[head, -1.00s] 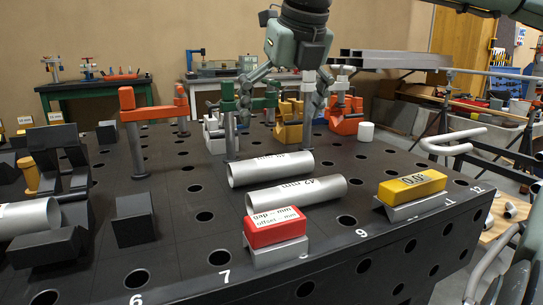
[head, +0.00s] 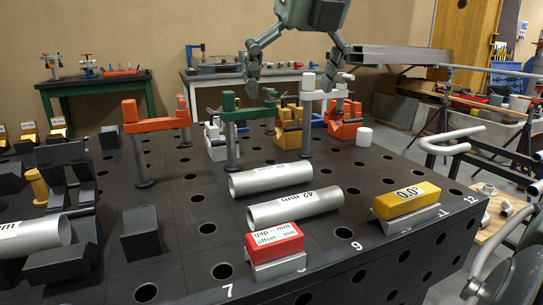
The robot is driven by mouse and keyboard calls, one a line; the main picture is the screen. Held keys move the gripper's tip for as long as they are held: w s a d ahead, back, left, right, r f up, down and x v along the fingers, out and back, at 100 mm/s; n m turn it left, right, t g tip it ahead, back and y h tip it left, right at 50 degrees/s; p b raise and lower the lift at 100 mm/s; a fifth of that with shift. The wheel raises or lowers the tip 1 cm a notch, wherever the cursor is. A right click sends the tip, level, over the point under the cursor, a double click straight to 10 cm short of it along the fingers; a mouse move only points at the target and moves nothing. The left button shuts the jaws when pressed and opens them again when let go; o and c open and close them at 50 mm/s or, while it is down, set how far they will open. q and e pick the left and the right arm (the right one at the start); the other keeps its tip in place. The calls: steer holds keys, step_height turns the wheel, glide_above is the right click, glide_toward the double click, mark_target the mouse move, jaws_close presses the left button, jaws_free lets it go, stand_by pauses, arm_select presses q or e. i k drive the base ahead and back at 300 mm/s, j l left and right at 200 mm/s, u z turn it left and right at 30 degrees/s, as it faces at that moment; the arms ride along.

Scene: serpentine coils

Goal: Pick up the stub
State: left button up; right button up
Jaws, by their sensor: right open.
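A short white cylinder (head: 364,136), the piece that looks most like a stub, stands upright on the dark table near its back edge. Two silver tubes lie in front: one (head: 270,180) behind, and one marked 42 mm (head: 295,207) closer. Another silver tube (head: 35,235) lies at the left in dark blocks. My right gripper (head: 291,88) is at the top middle, above the back of the table, its two fingers spread wide with nothing between them. It is left of the white cylinder and apart from it. My left gripper is out of the picture.
Orange (head: 155,124), green (head: 246,113) and white (head: 318,96) clamps stand near the gripper. A red block (head: 274,241) and a yellow block (head: 407,199) sit on grey holders along the front.

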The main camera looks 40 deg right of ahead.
mark_target(243, 184)
steer(key=k, duration=1.5)
